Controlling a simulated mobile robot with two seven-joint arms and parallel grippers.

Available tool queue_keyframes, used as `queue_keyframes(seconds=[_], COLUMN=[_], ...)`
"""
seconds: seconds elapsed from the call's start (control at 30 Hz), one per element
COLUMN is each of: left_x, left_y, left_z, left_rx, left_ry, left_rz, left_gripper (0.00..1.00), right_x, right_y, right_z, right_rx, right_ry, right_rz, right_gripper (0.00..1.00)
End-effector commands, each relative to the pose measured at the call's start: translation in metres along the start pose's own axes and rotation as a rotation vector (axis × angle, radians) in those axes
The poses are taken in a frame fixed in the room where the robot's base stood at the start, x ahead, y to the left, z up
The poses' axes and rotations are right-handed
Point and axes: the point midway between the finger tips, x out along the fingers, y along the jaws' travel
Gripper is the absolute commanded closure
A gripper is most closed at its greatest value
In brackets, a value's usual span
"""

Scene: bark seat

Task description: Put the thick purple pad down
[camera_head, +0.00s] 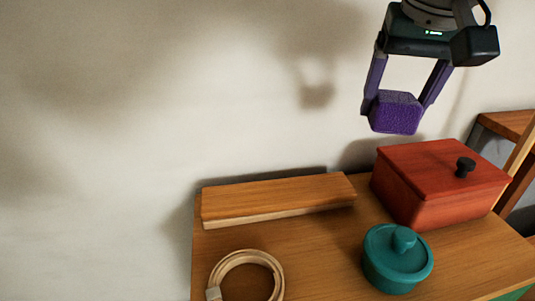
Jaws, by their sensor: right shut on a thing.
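The thick purple pad (396,112) is a fuzzy purple block in the head view, at the upper right. My right gripper (395,98) comes down from the top edge and is shut on the pad, one purple finger on each side. It holds the pad in the air, above the wooden surface (320,240) and apart from everything on it. My left gripper is not in the head view.
A red lidded box (425,190) with a dark knob stands at the back right. A teal lidded pot (395,265) stands in front of it. A long wooden block (275,198) lies along the back. A coiled tan strap (225,264) lies at the front left. Bare wood shows between strap and pot.

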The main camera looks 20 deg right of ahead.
Motion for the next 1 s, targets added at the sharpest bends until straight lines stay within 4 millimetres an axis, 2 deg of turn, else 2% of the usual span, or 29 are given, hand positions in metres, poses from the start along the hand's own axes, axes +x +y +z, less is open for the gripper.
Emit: queue_keyframes(seconds=[0.17, 0.5, 0.6, 0.87, 1.0], left_x=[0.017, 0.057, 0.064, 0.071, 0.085], left_y=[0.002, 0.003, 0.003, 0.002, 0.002], left_z=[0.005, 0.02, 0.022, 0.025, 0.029], left_rx=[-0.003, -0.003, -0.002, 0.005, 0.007], left_ry=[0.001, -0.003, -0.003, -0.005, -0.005], left_rz=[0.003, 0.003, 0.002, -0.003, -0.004], left_gripper=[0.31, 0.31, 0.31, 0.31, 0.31], right_x=[0.027, 0.116, 0.132, 0.149, 0.174], right_y=[0.003, 0.003, 0.003, 0.003, 0.003], right_z=[0.01, 0.047, 0.053, 0.061, 0.071], right_rx=[0.005, 0.004, 0.005, 0.005, 0.003], right_ry=[-0.001, -0.002, -0.001, -0.001, -0.002], right_rz=[0.007, 0.006, 0.006, 0.005, 0.006], right_gripper=[0.78, 0.78, 0.78, 0.78, 0.78])
